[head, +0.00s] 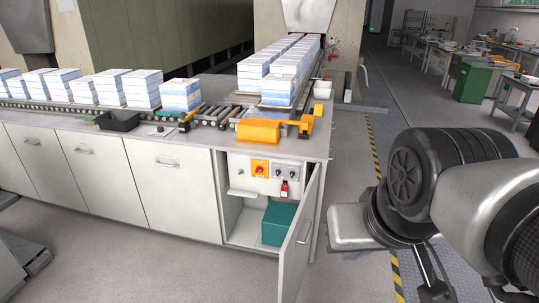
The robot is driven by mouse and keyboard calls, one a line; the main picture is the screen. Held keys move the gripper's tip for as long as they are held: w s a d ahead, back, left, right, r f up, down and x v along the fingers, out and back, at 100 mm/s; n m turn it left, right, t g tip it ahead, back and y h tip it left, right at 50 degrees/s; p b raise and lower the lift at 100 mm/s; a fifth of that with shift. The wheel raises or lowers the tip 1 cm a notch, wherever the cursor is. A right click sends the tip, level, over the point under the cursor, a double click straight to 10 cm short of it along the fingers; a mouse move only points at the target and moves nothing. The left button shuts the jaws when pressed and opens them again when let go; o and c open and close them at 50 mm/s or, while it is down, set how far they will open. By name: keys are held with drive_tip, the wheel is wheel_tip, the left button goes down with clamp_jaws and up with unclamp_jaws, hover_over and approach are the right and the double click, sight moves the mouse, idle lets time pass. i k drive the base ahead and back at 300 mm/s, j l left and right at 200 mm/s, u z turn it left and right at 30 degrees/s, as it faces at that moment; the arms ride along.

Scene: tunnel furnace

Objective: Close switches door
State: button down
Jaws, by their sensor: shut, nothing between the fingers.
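The switches door (299,241) is a pale cabinet door at the right end of the long counter. It stands open, swung out toward me, with a bar handle on its outer face. A teal box (280,223) sits on the cabinet floor, partly hidden by the door. My gripper (432,290) is low at the right, to the right of the door and apart from it. Its fingers point down and its tips are near the bottom edge of the picture.
The counter (205,140) carries rollers, stacks of white-blue blocks (142,89), a black tray (119,121) and a yellow-orange device (258,131). Open floor with a yellow-black stripe (377,150) lies right of the cabinet. A green cabinet (472,82) stands farther back.

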sight(294, 252)
drive_tip(key=i+j, duration=0.65)
drive_tip(key=i, duration=0.15)
